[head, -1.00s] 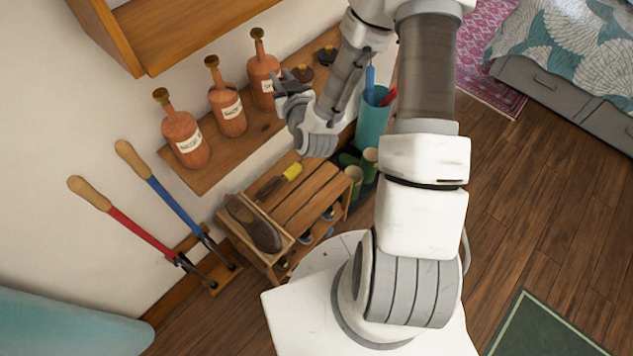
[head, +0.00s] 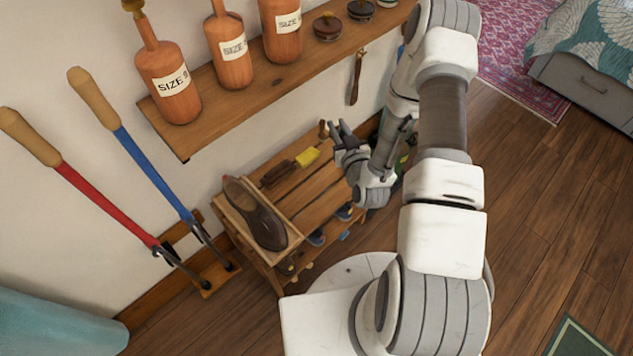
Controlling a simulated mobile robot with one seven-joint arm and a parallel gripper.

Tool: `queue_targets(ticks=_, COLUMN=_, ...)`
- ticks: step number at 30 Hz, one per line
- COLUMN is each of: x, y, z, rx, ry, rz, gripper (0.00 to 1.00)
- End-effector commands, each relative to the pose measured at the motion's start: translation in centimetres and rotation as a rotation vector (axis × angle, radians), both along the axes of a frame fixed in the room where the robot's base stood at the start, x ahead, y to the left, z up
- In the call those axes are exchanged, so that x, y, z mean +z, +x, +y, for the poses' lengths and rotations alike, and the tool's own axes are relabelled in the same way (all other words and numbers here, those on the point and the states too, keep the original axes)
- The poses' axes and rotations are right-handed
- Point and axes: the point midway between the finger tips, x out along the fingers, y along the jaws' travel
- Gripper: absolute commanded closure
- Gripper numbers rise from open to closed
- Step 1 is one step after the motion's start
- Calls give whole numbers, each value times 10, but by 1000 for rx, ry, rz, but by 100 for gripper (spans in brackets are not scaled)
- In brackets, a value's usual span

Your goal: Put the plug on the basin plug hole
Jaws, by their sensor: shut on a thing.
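My gripper (head: 338,134) is above the back right part of the slatted wooden bench, near the wall. It looks shut on a small brown thing (head: 323,130) at its fingertips. That thing is too small and partly hidden to identify, so I cannot tell if it is the plug. I see no basin and no plug hole in the head view.
The bench (head: 315,198) holds a brown shoe (head: 256,215) and a yellow-ended brush (head: 290,167). Above is a wall shelf (head: 225,108) with several clay bottles (head: 170,80) and round tins (head: 327,27). Red and blue long-handled tools (head: 150,165) stand left. Wood floor (head: 535,210) is open on the right.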

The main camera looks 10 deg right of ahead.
Motion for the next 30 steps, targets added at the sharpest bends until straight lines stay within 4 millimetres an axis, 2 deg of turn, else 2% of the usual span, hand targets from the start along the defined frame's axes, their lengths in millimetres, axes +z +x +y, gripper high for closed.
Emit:
queue_targets(ticks=1, x=-38, y=-8, z=0, rx=25, ry=-3, rz=7, gripper=100)
queue_targets(ticks=3, x=-70, y=-18, z=-1, rx=62, ry=-5, rz=8, gripper=100)
queue_targets(ticks=6, x=-111, y=-34, z=-2, rx=119, ry=-7, rz=13, gripper=100)
queue_targets(ticks=9, x=-143, y=-49, z=-2, rx=172, ry=-5, rz=18, gripper=100)
queue_targets(ticks=12, x=-164, y=-62, z=-2, rx=216, ry=-1, rz=23, gripper=100)
queue_targets(ticks=15, x=-176, y=-69, z=-2, rx=246, ry=3, rz=28, gripper=100)
queue_targets(ticks=19, x=-186, y=-68, z=1, rx=261, ry=3, rz=28, gripper=100)
queue_targets(ticks=23, x=-200, y=-48, z=13, rx=265, ry=5, rz=25, gripper=100)
queue_targets(ticks=30, x=-234, y=0, z=39, rx=263, ry=3, rz=26, gripper=100)
